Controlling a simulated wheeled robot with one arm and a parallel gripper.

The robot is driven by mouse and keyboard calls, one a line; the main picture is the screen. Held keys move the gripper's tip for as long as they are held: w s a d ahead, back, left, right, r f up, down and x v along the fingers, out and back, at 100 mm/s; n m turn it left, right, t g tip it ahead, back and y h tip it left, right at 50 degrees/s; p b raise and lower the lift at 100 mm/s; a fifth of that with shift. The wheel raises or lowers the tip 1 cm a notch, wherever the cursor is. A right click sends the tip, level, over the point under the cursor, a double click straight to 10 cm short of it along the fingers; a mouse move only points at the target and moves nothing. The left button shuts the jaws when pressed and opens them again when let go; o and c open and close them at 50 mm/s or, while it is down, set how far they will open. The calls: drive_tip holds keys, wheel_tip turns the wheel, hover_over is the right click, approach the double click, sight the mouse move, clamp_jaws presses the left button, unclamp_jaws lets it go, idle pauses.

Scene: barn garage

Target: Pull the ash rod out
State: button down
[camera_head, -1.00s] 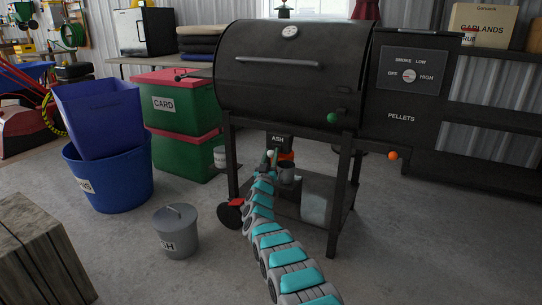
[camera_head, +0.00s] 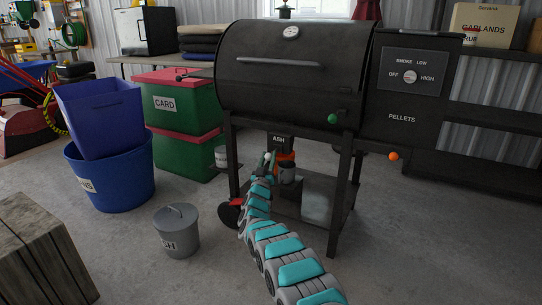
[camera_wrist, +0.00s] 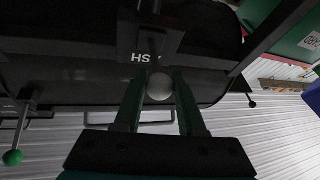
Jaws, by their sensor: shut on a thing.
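The ash rod's pale round knob (camera_wrist: 160,87) sits between the two green fingers of my gripper (camera_wrist: 160,100) in the wrist view, and my gripper is shut on it. In the head view the knob (camera_head: 267,156) shows small between the fingertips, below the black ash box (camera_head: 279,141) labelled "ASH" under the smoker. My gripper (camera_head: 267,162) is under the barrel, reached from the front.
The black smoker (camera_head: 290,85) stands on legs with a lower shelf (camera_head: 290,206). An orange and grey container (camera_head: 286,166) is right of my gripper. A grey lidded ash bucket (camera_head: 177,235) stands on the floor at left.

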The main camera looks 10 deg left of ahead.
drive_tip(key=s, duration=0.1)
drive_tip(key=s+a, duration=0.1)
drive_tip(key=s, duration=0.2)
drive_tip(key=shift+s+a, duration=0.15)
drive_tip(key=shift+a, duration=0.2)
drive_tip(key=c, duration=0.5)
unclamp_jaws()
drive_tip(key=shift+s, duration=0.1)
drive_tip(key=v, duration=0.7)
drive_tip(key=shift+s+f, duration=0.15)
drive_tip(key=shift+s, duration=0.2)
